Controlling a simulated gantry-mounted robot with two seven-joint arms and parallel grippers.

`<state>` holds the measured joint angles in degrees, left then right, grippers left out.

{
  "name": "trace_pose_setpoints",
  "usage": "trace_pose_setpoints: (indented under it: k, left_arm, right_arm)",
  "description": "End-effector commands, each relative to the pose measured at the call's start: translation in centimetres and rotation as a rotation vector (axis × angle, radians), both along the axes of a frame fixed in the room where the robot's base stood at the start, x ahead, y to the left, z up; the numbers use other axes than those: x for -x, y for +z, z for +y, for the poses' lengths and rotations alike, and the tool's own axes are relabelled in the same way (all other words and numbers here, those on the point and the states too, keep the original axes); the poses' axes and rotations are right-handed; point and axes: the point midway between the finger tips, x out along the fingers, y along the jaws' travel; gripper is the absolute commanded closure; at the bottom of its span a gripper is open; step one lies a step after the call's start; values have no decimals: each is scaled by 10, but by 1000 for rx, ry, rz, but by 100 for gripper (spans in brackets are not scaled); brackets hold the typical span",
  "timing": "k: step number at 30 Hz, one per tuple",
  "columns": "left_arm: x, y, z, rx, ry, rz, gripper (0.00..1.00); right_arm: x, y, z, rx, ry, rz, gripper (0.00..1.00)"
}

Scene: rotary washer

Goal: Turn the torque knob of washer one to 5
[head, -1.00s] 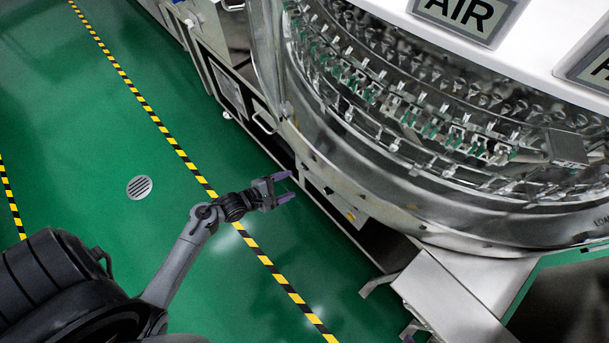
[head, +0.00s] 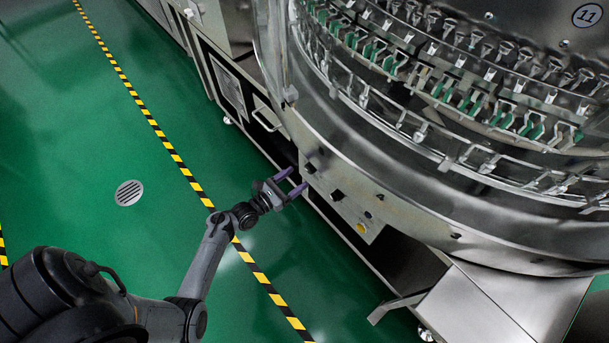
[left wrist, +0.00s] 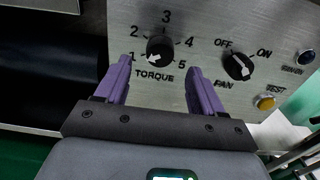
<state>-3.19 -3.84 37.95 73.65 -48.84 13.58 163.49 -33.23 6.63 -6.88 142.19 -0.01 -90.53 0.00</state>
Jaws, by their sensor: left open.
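The torque knob (left wrist: 160,49) is black and round, with marks 1 to 5 around it on a metal panel (left wrist: 207,92). Its white pointer is turned to the lower left, close to the 1. In the head view the knob (head: 310,168) is a small dark spot on the washer's panel. My left gripper (head: 298,180) is open and empty, with its purple fingers towards the panel. In the left wrist view the fingers (left wrist: 159,66) lie to either side of the knob's lower part; I cannot tell the gap to the panel. My right gripper is not in view.
The fan switch (left wrist: 238,66), marked OFF and ON, is right of the torque knob. A yellow test button (left wrist: 265,103) and a dark button (left wrist: 305,57) are farther right. The round washer (head: 400,200) fills the right. Green floor (head: 90,140) is open at left.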

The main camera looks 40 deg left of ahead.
Motion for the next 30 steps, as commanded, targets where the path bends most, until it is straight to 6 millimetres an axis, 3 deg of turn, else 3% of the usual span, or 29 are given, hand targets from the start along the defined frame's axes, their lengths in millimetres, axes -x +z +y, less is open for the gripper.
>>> trace_pose_setpoints:
  k: [1, 9, 23, 30]
  left_arm:
    - [-9, -4, -2, 0, -1, -3, 32]
    - [-40, -2, -6, -1, 0, -1, 32]
    - [-48, 0, -8, -1, -1, 2, 32]
    - [-48, 0, -8, -1, 0, 2, 69]
  right_arm:
    - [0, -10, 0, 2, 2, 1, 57]
    - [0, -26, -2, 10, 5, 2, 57]
    - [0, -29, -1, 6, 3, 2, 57]
    - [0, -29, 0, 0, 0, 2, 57]
